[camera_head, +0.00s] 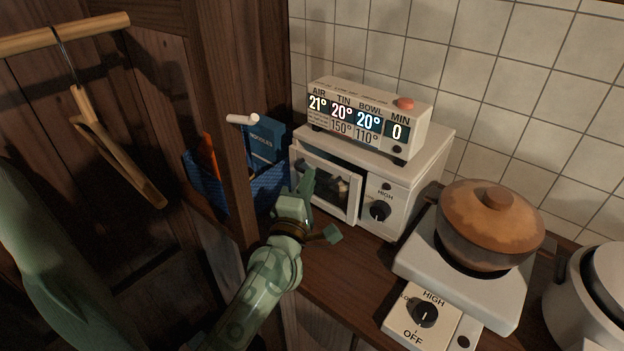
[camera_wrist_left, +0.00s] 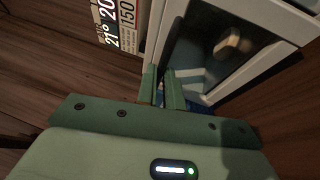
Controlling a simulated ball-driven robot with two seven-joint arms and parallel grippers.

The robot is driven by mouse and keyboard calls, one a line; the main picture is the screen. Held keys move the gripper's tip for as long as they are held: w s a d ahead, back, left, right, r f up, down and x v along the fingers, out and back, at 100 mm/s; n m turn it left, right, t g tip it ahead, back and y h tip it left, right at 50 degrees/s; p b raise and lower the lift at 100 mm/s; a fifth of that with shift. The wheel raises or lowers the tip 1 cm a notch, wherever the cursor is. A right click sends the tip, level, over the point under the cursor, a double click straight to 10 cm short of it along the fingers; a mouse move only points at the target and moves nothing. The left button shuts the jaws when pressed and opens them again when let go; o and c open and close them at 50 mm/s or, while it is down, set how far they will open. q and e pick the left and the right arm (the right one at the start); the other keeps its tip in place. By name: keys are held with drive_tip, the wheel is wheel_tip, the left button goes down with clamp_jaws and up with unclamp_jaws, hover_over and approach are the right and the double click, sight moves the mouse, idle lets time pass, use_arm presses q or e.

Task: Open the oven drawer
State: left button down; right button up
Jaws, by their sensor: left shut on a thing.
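The small white oven (camera_head: 405,195) stands on the wooden counter against the tiled wall. Its front has a glass door in a white frame (camera_head: 338,205), with a dark knob to the right. My left gripper (camera_head: 307,183) is at the left part of this door. In the left wrist view its fingers (camera_wrist_left: 163,88) are closed at the white door's edge, shut on what looks like its handle. A small pale object (camera_wrist_left: 228,43) shows behind the glass. My right gripper is not in view.
A display box (camera_head: 365,118) with a red button sits on the oven. A hotplate (camera_head: 462,267) with a lidded brown pot (camera_head: 490,225) stands to the right. A blue basket (camera_head: 262,190) and wooden post (camera_head: 232,160) are close on the left. A hanger (camera_head: 110,150) hangs far left.

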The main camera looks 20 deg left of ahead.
use_arm(q)
drive_tip(key=s, duration=0.1)
drive_tip(key=s+a, duration=0.1)
drive_tip(key=shift+s, duration=0.3)
drive_tip(key=shift+d+f, duration=0.1)
drive_tip(key=c, duration=1.5)
unclamp_jaws()
drive_tip(key=shift+w, duration=0.1)
